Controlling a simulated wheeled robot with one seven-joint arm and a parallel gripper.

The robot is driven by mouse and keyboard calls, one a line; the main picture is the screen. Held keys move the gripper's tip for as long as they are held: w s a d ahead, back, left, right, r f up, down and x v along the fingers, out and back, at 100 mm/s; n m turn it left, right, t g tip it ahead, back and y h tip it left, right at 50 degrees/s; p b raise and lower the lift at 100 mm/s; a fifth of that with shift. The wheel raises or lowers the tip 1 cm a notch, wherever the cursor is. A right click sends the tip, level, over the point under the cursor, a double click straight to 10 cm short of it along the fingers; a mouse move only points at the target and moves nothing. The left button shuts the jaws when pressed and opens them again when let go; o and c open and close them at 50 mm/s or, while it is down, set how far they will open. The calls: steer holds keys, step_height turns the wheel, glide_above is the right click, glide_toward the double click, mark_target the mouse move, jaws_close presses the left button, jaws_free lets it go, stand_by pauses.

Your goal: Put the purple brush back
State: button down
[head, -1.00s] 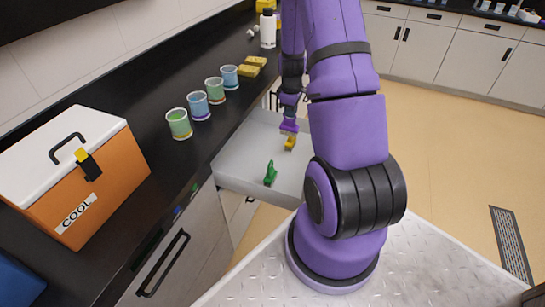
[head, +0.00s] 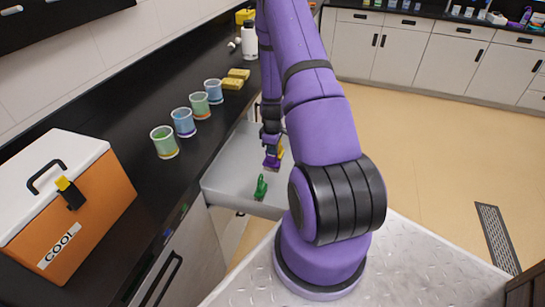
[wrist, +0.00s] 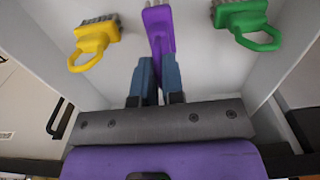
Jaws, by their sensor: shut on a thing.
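My gripper (wrist: 155,82) is shut on the purple brush (wrist: 158,30), its blue-grey fingers on either side of the handle. In the head view the gripper (head: 271,140) points down inside the open drawer (head: 228,180), with the purple brush (head: 270,163) below it. A yellow brush (wrist: 92,42) lies to the left of it in the wrist view and a green brush (wrist: 246,22) to the right, both on the drawer floor. The green brush (head: 261,187) is nearer in the head view; the yellow one (head: 280,148) is partly hidden. I cannot tell whether the purple brush touches the floor.
The black counter beside the drawer holds several cups (head: 184,122), yellow sponges (head: 234,80), a white bottle (head: 249,42) and an orange cooler box (head: 75,205). The drawer walls stand close around the gripper. The floor to the right is open.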

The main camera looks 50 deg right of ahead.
mark_target(273, 157)
steer(key=shift+f, duration=1.9)
steer(key=c, duration=1.2)
jaws_free()
